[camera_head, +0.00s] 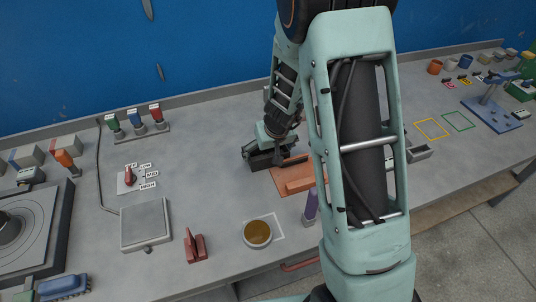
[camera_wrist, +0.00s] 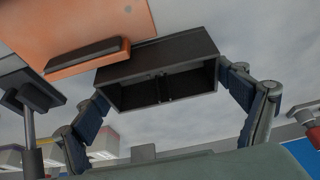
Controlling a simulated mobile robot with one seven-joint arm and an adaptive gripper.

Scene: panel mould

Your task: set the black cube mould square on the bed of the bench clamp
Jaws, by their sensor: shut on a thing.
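The black cube mould (camera_wrist: 160,75) is a dark open box with a divider inside. In the wrist view it lies between the two blue-padded fingers of my gripper (camera_wrist: 163,90), which is shut on it. In the head view the mould (camera_head: 262,160) shows small and dark under my gripper (camera_head: 262,150), just left of an orange plate; my arm partly hides this area. I cannot tell whether the mould touches the bench.
The orange plate (camera_head: 278,177) carries a raised bar and lies beside the mould. A small grey tray (camera_head: 419,153) and yellow and green outlined squares lie farther right.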

